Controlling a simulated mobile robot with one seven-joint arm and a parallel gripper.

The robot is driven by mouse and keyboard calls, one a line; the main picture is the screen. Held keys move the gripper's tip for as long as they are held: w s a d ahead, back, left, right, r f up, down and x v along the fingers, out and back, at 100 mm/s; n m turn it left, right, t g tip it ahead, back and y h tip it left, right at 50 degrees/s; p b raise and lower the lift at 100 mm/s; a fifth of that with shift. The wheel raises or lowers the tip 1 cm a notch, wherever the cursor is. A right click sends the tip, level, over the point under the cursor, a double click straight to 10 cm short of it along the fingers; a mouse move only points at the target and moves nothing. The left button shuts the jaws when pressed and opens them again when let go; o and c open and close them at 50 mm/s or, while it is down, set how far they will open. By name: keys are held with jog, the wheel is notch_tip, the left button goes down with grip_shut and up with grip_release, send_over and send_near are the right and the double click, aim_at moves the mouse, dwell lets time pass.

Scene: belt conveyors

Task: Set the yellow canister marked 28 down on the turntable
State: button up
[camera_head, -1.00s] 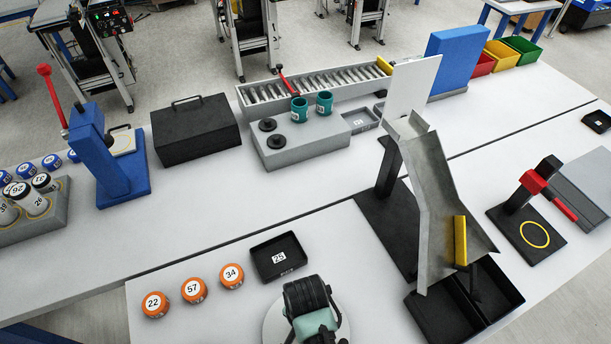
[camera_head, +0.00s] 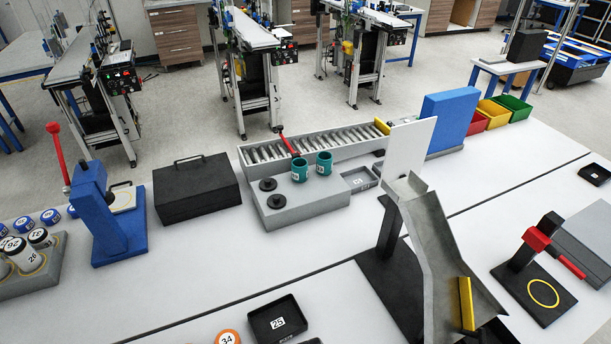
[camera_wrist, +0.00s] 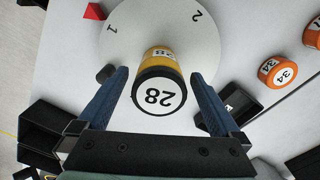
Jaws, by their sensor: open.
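The yellow canister marked 28 (camera_wrist: 158,92) has a dark top with a white number label facing the wrist camera. In the wrist view it appears to stand on the white round turntable (camera_wrist: 120,45), which bears the marks 1 and 2. My gripper (camera_wrist: 158,76) is open, with one blue finger on each side of the canister and visible gaps between. Whether the canister's base is fully resting is hard to see, because its top hides it. The turntable and canister are outside the head view.
A red wedge (camera_wrist: 95,11) lies by the turntable's rim. Orange pucks, one marked 34 (camera_wrist: 278,71), stand to the right. A black tray (camera_head: 277,322) lies near them. A metal chute (camera_head: 432,235) on a dark base stands right of the tray in the head view.

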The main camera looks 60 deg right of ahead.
notch_tip(320, 180, up, 9)
jog(key=shift+r, duration=0.2)
jog(key=w+d+r+n+t+h, duration=0.25)
jog(key=w+r+n+t, duration=0.35)
jog(key=w+r, duration=0.9)
jog(key=w+a+r+n+t+h, duration=0.1)
jog(key=w+a+r+n+t, duration=0.1)
jog(key=w+r+t, duration=0.4)
jog(key=w+a+r+n+t+h, duration=0.1)
jog(key=w+a+r, duration=0.2)
jog(key=r, duration=0.5)
jog(key=a+r+n+t, duration=0.2)
jog(key=a+r+t, duration=0.1)
jog(key=r, duration=0.5)
jog(key=a+r+n+t, duration=0.2)
jog(key=a+r+t, duration=0.1)
jog(key=r, duration=0.5)
jog(key=s+a+r+n+t+y, duration=0.2)
jog(key=s+a+r+t, duration=0.2)
jog(key=r, duration=0.5)
jog(key=s+a+r+n+t+y, duration=0.2)
jog(key=s+a+r+t, duration=0.2)
jog(key=r, duration=0.6)
jog(key=shift+s+a+n, duration=0.4)
jog(key=shift+s+a, duration=0.05)
jog(key=shift+s, duration=0.25)
jog(key=shift+f+b, duration=0.2)
jog(key=shift+b, duration=0.1)
